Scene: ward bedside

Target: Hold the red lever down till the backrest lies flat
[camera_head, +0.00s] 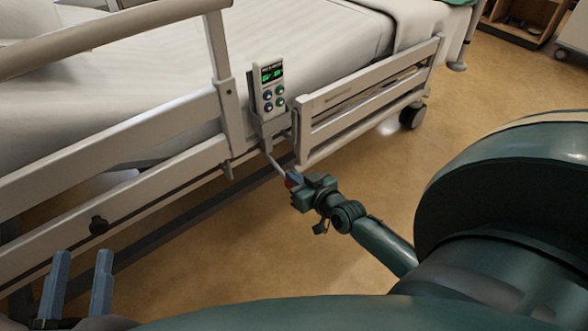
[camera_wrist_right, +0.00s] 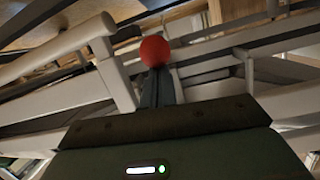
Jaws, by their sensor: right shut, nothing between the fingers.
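The lever (camera_head: 275,163) is a thin pale rod slanting down and out from the bed's side below the handset. Its red knob (camera_wrist_right: 154,51) shows in the right wrist view right at the tips of my closed fingers. My right gripper (camera_head: 294,184) is shut, with nothing between its fingers, and its tips are at the knob, which they partly hide in the head view. I cannot tell whether they press on it. My left gripper (camera_head: 78,284) is open and empty at the lower left. The mattress (camera_head: 180,80) is in view, but the backrest's angle is unclear.
A handset (camera_head: 269,87) with a green display hangs on the bed's side; its digits are too small to read. Side rails (camera_head: 365,100) run along the bed. A castor (camera_head: 412,116) stands at its far end. The floor (camera_head: 470,90) right of the bed is clear.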

